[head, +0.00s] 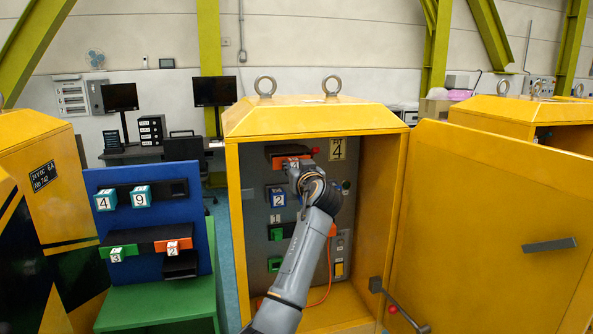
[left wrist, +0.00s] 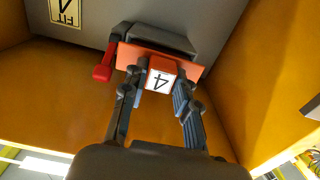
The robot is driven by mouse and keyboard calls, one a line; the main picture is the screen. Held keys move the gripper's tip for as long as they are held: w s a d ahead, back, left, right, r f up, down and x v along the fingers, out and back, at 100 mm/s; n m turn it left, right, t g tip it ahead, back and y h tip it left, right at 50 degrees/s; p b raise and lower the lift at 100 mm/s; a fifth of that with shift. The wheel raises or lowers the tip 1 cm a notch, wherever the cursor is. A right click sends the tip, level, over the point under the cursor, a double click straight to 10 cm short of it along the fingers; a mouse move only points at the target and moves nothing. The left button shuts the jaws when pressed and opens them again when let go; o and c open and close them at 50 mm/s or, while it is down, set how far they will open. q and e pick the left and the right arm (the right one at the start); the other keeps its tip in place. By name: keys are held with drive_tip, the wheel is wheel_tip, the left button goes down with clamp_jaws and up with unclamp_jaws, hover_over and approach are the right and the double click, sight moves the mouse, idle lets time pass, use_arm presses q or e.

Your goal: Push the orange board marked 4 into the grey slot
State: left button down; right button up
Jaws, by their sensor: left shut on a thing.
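My left gripper (left wrist: 159,92) is shut on the block, one finger on each side. In the head view the board (head: 277,162) shows just below the slot (head: 285,150), and my left gripper (head: 293,167) partly covers it. My right gripper is not in view.
A red lever (left wrist: 103,73) sits beside the slot. A plate marked 4 (head: 338,149) is on the panel. The yellow cabinet's door (head: 490,220) stands open at the right. A blue rack (head: 150,240) with numbered blocks stands at the left. Blue block 2 (head: 277,198) is below.

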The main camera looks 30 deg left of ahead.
use_arm(q)
drive_tip(key=shift+b+x, duration=0.3)
drive_tip(key=shift+x, duration=1)
drive_tip(key=shift+w+a, duration=0.3)
drive_tip(key=shift+a, duration=0.1)
drive_tip(key=shift+r+b, duration=0.15)
drive_tip(key=shift+b, duration=0.3)
idle(0.4)
drive_tip(key=c, duration=0.9)
unclamp_jaws()
drive_tip(key=shift+w+a, duration=0.1)
drive_tip(key=shift+a, duration=0.05)
drive_tip(key=shift+f, duration=0.2)
